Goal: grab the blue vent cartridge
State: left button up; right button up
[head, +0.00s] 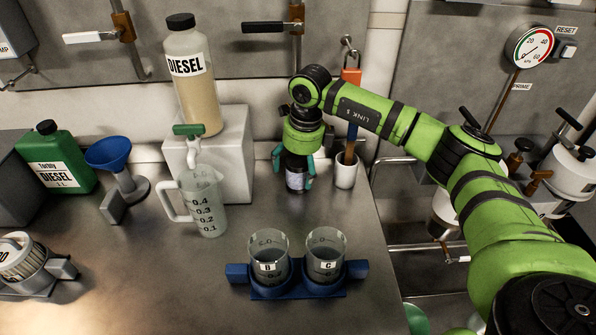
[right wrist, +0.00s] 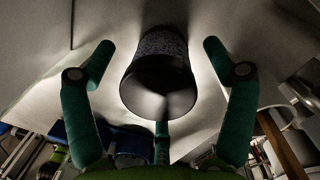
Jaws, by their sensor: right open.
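My right gripper (head: 293,166) is open and points down on the bench behind the beakers. Its green fingers stand on both sides of a dark upright cylinder (head: 295,178) with a pale bluish label. In the right wrist view my right gripper (right wrist: 155,62) has its fingers spread around the cylinder (right wrist: 158,88), with gaps left and right. There it shows a glossy dark end towards me and a speckled grey band beyond. No part is clearly marked as the blue vent cartridge; I cannot tell whether this cylinder is it. My left gripper is not in view.
A cup with a brush (head: 345,172) stands close right of the gripper. A white block (head: 236,160) and a measuring jug (head: 208,205) stand left. A blue rack (head: 300,292) with two beakers sits in front. A blue funnel (head: 108,152) is further left.

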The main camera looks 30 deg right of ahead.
jog(key=c, duration=1.3)
jog(key=shift+r, duration=0.1)
